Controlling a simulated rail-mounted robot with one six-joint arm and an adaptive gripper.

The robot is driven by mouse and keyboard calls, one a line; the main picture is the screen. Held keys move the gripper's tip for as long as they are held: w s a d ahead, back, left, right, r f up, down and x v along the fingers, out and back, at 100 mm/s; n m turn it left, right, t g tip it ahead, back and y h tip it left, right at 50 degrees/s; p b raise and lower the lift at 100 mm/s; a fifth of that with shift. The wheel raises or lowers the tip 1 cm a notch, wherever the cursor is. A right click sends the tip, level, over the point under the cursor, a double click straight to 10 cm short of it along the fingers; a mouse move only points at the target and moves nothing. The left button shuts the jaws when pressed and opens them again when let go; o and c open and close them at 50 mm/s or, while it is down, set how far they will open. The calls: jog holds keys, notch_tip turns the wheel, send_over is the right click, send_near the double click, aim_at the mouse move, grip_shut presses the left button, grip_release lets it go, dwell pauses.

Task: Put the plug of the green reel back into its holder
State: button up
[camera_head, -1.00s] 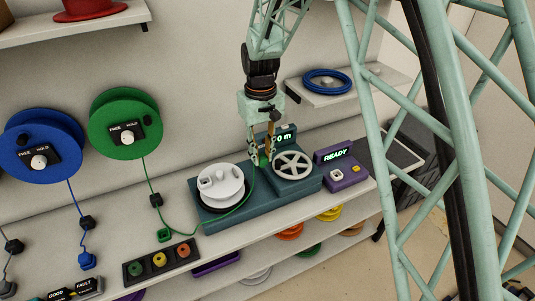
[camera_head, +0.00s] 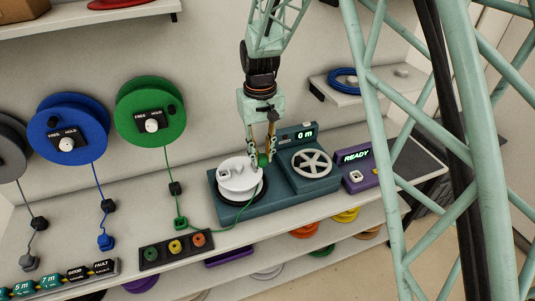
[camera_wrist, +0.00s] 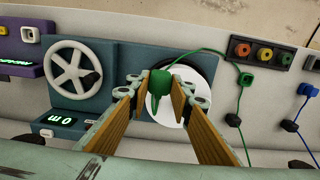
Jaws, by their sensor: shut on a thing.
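The green plug (camera_wrist: 160,82) is between the two fingers of my gripper (camera_wrist: 160,92) in the wrist view, with its green cable leading away. In the head view my gripper (camera_head: 264,155) holds the plug (camera_head: 263,160) above the teal machine, just behind its white disc. The green reel (camera_head: 150,110) hangs on the wall at left. Its cable drops through a black block (camera_head: 175,188) to a small green holder (camera_head: 181,223) on the bench, then loops along the bench to the plug. The holder also shows in the wrist view (camera_wrist: 246,79).
The teal machine (camera_head: 290,188) carries a white disc (camera_head: 240,178), a spoked wheel (camera_head: 312,163) and a "0 m" display. A purple "READY" box (camera_head: 357,180) stands right.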

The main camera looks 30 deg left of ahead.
jog(key=shift+s+a, duration=0.75)
jog(key=shift+a, duration=0.05)
jog(key=shift+s+a, duration=0.1)
jog(key=s+a, duration=1.5)
jog(key=shift+a+p, duration=0.3)
jog(key=shift+a, duration=0.05)
dwell(1.3)
jog(key=shift+s, duration=0.1)
jog(key=s+a, duration=0.6)
jog(key=shift+a+p, duration=0.15)
jog(key=shift+p, duration=0.3)
dwell(0.6)
jog(key=shift+f, duration=0.15)
dwell(0.3)
